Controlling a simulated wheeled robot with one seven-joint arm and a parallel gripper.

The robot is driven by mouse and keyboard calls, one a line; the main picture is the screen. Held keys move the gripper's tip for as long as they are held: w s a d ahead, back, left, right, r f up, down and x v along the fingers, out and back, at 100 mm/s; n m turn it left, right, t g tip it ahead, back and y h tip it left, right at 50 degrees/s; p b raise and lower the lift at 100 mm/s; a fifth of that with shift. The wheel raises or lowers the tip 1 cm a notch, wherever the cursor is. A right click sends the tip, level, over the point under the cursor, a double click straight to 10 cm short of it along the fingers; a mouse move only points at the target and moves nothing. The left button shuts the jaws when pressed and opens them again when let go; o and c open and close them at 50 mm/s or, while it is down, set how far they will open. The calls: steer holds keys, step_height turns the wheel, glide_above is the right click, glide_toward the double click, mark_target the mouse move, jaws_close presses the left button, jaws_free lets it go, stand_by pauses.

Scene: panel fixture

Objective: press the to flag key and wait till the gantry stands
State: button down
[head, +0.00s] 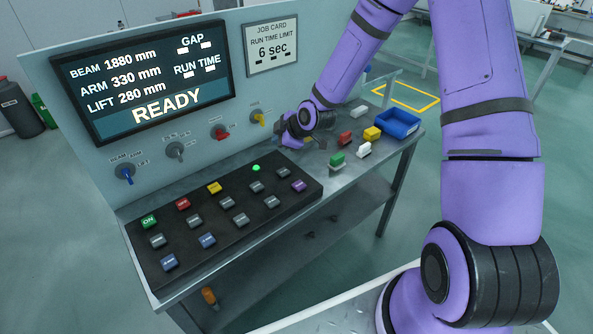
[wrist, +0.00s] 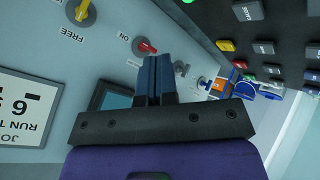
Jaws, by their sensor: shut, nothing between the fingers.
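A black key panel (head: 235,255) slopes on the bench, with several coloured keys. A green key (head: 149,222) reads ON; the other labels are too small to read, so I cannot tell which is the to flag key. A green lamp (head: 256,168) is lit. The screen (head: 150,80) reads BEAM 1880 mm, ARM 330 mm, LIFT 280 mm and READY, with dashes for GAP and RUN TIME. My gripper (head: 284,128) is beyond the panel's far end, apart from the keys. In the wrist view my gripper (wrist: 153,62) has its fingers together and empty. The gantry is not identifiable.
The upright board carries a blue knob (head: 126,174), a grey knob (head: 176,150), a red knob (head: 220,132) and a yellow knob (head: 258,117). A job card (head: 271,46) gives a 6 sec run time limit. Coloured blocks and a blue tray (head: 398,124) occupy the bench's right end.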

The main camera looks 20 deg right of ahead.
mark_target(283, 172)
steer(key=shift+d+f, duration=0.3)
steer(key=shift+f, duration=0.05)
steer(key=shift+f, duration=0.15)
steer(key=shift+f, duration=4.25)
steer(key=shift+f, duration=0.2)
steer(key=shift+f, duration=0.2)
